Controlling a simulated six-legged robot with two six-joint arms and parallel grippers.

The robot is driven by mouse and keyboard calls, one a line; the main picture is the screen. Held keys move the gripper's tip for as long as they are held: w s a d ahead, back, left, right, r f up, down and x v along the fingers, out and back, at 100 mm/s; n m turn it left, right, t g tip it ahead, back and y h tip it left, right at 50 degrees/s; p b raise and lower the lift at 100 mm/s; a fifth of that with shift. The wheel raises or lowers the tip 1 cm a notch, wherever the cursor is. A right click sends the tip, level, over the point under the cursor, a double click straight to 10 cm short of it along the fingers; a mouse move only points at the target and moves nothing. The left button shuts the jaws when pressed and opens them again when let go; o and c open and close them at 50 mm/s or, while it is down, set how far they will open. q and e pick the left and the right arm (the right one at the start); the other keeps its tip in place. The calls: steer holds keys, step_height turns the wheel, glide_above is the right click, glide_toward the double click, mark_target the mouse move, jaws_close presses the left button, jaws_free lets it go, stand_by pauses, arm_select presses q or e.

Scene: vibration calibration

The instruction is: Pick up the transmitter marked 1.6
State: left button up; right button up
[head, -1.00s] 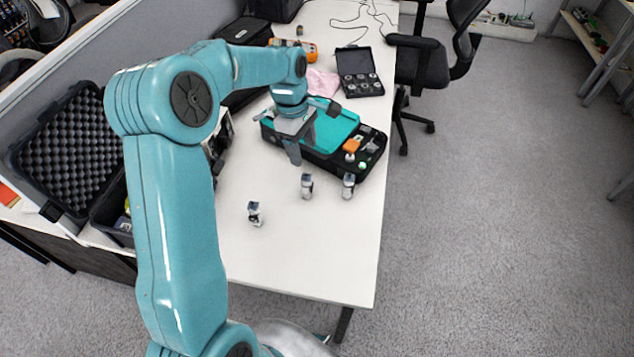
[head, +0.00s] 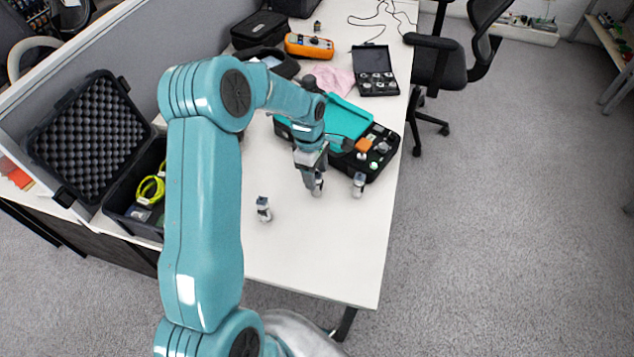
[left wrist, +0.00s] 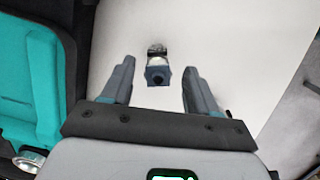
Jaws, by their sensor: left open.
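Three small grey-and-dark transmitters stand on the white table: a left one (head: 263,209), a middle one (head: 318,187) and a right one (head: 358,184). No marking on them can be read. My left gripper (head: 311,183) is open and points down at the middle transmitter, partly hiding it. In the left wrist view one transmitter (left wrist: 158,66) shows between the two spread fingers (left wrist: 160,82), with a gap on each side. Its dark blue top faces the camera. My right gripper is out of view.
A black case with a teal lid (head: 347,118) lies open behind the transmitters. A foam-lined black case (head: 85,130) stands open at the left. A small black box (head: 375,85) and an orange meter (head: 309,46) are farther back. The table's front is clear.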

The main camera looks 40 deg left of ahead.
arm_select(q)
step_height(320, 180, down, 3)
steer(key=shift+w+d+f, duration=0.15)
steer(key=shift+c, duration=1.2)
jaws_close()
steer(key=shift+w+r, duration=0.1)
steer(key=shift+r, duration=0.55)
step_height(320, 180, up, 23)
steer(key=p, duration=0.3)
